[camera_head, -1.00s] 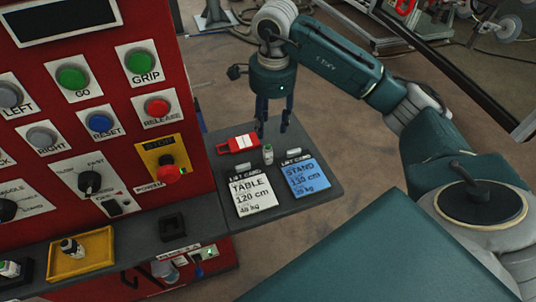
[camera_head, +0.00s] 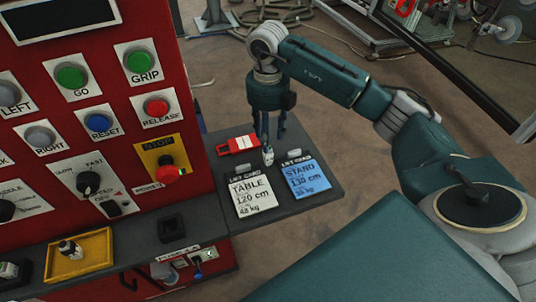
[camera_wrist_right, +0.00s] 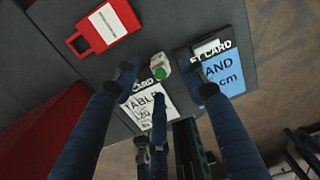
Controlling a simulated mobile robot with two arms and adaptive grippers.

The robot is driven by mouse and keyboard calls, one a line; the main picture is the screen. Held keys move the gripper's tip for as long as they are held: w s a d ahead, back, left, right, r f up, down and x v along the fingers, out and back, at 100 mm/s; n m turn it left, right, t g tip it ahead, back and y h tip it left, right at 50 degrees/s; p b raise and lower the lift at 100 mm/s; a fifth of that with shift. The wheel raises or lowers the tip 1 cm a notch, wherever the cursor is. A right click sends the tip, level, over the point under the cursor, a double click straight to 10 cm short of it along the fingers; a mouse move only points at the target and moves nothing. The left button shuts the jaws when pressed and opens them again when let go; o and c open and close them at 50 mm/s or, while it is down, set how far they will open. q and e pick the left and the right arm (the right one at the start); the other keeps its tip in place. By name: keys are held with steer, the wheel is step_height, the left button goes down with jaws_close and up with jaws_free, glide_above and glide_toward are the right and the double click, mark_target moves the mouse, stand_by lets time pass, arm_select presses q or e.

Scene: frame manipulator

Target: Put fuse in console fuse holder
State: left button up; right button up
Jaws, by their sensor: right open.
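A small white cylinder with a green top, likely the fuse (camera_head: 267,158), stands on the dark side shelf between two cards. It also shows in the right wrist view (camera_wrist_right: 159,67). My right gripper (camera_head: 273,137) is open just above and behind it in the head view. In the right wrist view the open fingers (camera_wrist_right: 160,84) lie left and right of the cylinder, with a third finger below it; I cannot tell whether any touch. Similar small pieces sit in the yellow tray (camera_head: 103,262) and at the far left. My left gripper is out of view.
A white TABLE card (camera_head: 252,203) and a blue STAND card (camera_head: 307,180) lie beside the cylinder. A red tag (camera_head: 237,145) lies behind. The red console (camera_head: 50,140) with buttons rises at the left. A black square socket (camera_head: 171,228) stands on the ledge.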

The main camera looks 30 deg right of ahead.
mark_target(268, 156)
steer(key=shift+f, duration=0.75)
steer(key=f+p, duration=0.1)
steer(key=f, duration=0.3)
steer(key=shift+s+a+f+p, duration=0.15)
steer(key=shift+s+p, duration=0.05)
steer(key=shift+p, duration=0.2)
steer(key=shift+w+f, duration=0.1)
steer(key=shift+f, duration=0.35)
jaws_close()
